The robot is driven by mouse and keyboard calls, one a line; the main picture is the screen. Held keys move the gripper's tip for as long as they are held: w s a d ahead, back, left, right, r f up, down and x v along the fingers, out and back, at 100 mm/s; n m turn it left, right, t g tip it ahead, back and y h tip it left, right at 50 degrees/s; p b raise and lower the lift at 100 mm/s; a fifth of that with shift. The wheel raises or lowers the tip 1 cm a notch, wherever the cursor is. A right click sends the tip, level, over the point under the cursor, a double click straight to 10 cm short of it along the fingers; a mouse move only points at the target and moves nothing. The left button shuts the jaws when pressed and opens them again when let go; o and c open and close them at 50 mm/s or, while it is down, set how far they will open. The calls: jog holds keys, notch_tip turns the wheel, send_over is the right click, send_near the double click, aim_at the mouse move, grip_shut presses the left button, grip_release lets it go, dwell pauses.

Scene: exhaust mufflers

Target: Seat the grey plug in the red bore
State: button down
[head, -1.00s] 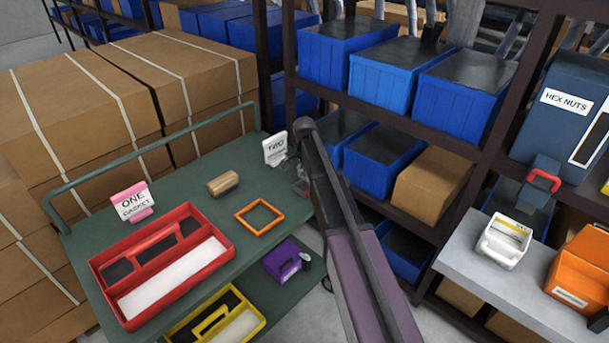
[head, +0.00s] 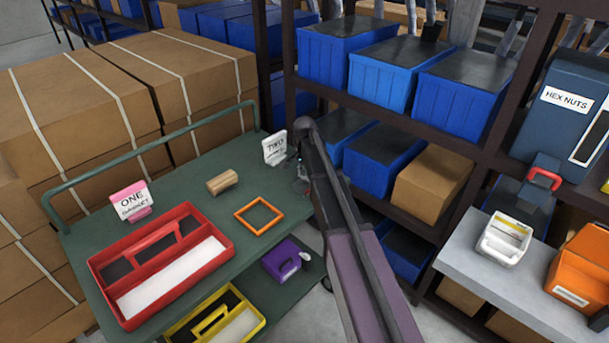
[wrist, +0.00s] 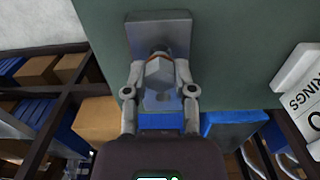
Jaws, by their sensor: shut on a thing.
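In the wrist view my gripper (wrist: 160,68) has its two fingers closed on a light grey faceted piece, which I take to be the grey plug (wrist: 159,73). A flat grey block (wrist: 170,31) lies just beyond the fingertips, against a green surface. The plug overlaps it in the picture, so I cannot tell whether they touch. A dark round part shows at the plug's far end. In the head view my arm hides most of the gripper, at the right edge of the green cart (head: 185,180).
The cart carries a red tray (head: 214,221), an orange frame (head: 240,220), a wooden block (head: 222,182), and signs ONE (head: 132,203) and TWO (head: 275,148). A purple item (head: 284,260) and a yellow tray (head: 258,320) sit lower. Shelves with blue bins (head: 385,75) stand close behind my arm.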

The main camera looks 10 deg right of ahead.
jog(key=shift+f+b, duration=0.85)
jog(key=shift+f, duration=0.1)
jog(key=shift+c, duration=1.8)
grip_release()
jog(key=shift+r, duration=0.2)
notch_tip(320, 180, up, 8)
jog(key=p, duration=0.8)
jog(key=shift+f, duration=0.1)
jog(key=shift+s, duration=0.1)
jog(key=s+n, duration=1)
jog(key=s, duration=1.9)
jog(key=shift+d+n, duration=0.15)
jog(key=shift+n, duration=0.25)
